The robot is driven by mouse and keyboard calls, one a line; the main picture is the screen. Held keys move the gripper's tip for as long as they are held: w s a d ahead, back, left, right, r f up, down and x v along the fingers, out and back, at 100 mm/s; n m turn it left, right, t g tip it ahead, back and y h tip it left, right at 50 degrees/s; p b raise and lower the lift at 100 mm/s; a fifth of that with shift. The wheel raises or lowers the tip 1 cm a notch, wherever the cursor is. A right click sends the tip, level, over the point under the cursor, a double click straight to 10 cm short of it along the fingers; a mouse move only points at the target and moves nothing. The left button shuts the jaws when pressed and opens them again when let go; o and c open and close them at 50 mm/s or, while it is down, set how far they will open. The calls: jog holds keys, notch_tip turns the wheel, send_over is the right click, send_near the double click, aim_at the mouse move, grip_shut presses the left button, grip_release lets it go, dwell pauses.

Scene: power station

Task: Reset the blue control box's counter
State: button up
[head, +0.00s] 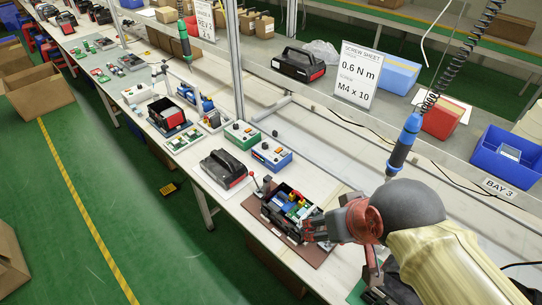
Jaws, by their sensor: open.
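The blue control box (278,162) sits on the workbench, right of the middle of the head view. It is a small box with a pale top bearing a few small coloured controls, too small to read. A similar green control box (235,142) stands just behind it to the left. My gripper (312,230) is open at the end of my arm. It is beside the open black case with coloured parts inside (290,205), nearer the camera than the blue box and apart from it. My gripper's fingers are partly lost against the dark case.
A black and red power unit (224,169) lies left of the blue box. A blue screwdriver (404,141) hangs on a coiled cable above the bench at right. Bare white bench (325,165) lies right of the blue box. A shelf with a screw sheet (357,75) runs behind.

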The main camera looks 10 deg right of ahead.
jog(key=c, duration=1.4)
grip_shut()
dwell(0.5)
